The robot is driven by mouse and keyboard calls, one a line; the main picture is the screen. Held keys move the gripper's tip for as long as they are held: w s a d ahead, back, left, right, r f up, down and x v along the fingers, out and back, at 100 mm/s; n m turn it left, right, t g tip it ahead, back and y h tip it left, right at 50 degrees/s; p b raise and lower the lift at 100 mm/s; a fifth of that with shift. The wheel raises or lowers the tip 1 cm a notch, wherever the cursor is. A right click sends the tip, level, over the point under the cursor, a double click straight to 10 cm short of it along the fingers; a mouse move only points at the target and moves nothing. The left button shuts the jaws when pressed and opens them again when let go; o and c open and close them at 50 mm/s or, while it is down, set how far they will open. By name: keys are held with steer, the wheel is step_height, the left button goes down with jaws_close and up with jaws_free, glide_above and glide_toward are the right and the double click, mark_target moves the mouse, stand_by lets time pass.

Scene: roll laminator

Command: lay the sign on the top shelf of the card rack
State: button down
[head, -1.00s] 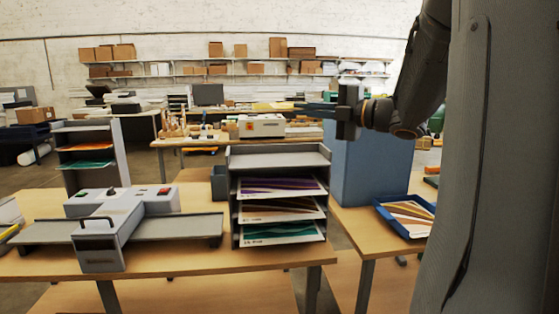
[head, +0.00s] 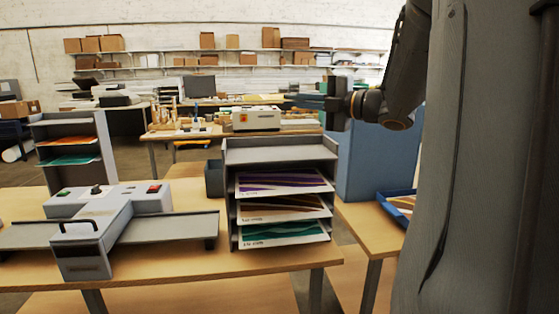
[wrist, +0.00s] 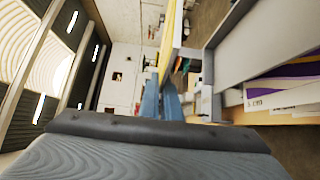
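The card rack (head: 232,195) is a grey unit on the front table. Its top shelf (head: 280,155) is bare, and purple, brown and teal sheets lie on the shelves below. My gripper (head: 308,101) is above and behind the rack's right side, pointing left. In the wrist view, its blue fingers (wrist: 160,103) are close together around a thin yellow strip (wrist: 167,40), which looks like the sign seen edge-on. The sign's face is hidden, and I cannot make the sign out clearly in the head view. The rack (wrist: 255,45) shows at right in the wrist view.
A grey laminator (head: 85,250) stands left of the rack. A dark bin (head: 214,178) is beside the rack's left side. A tall blue box (head: 375,165) and a blue tray (head: 385,203) are at right. Another rack (head: 65,155) stands back left.

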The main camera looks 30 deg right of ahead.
steer(key=f+b, duration=0.1)
steer(key=f, duration=0.5)
steer(key=w+f+b, duration=0.1)
steer(key=f+b, duration=0.1)
steer(key=f, duration=0.4)
steer(key=w+f+b, duration=0.1)
steer(key=f+b, duration=0.1)
steer(key=f, duration=0.4)
steer(key=shift+w, duration=0.1)
steer(key=shift+f, duration=0.2)
steer(key=c, duration=2)
jaws_free()
steer(key=shift+r, duration=0.1)
